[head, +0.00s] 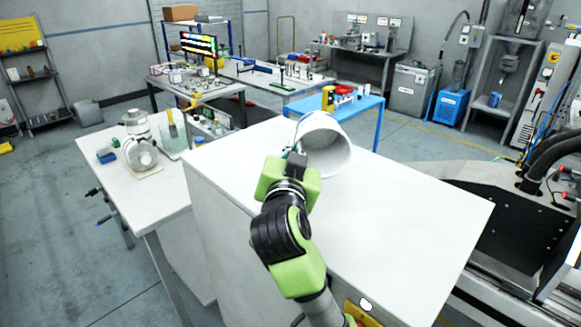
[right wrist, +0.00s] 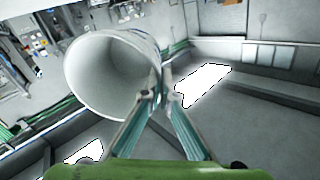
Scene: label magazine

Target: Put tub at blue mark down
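The white tub (head: 335,150) is tilted, with its open mouth facing toward me, above the far part of a white worktop (head: 390,220). My right gripper (head: 297,152) is at its left side, and its fingers partly hide the tub's near left edge. In the right wrist view the fingers (right wrist: 161,92) close together on the wall of the tub (right wrist: 105,75), whose hollow inside shows. The right gripper is shut on the tub. No blue mark can be made out on the worktop. My left gripper is not in view.
The worktop's near and right parts are bare. A lower white table (head: 125,195) with a small machine (head: 139,150) stands at left. A blue table (head: 358,106) with small items is behind. A dark machine (head: 500,230) stands close at right.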

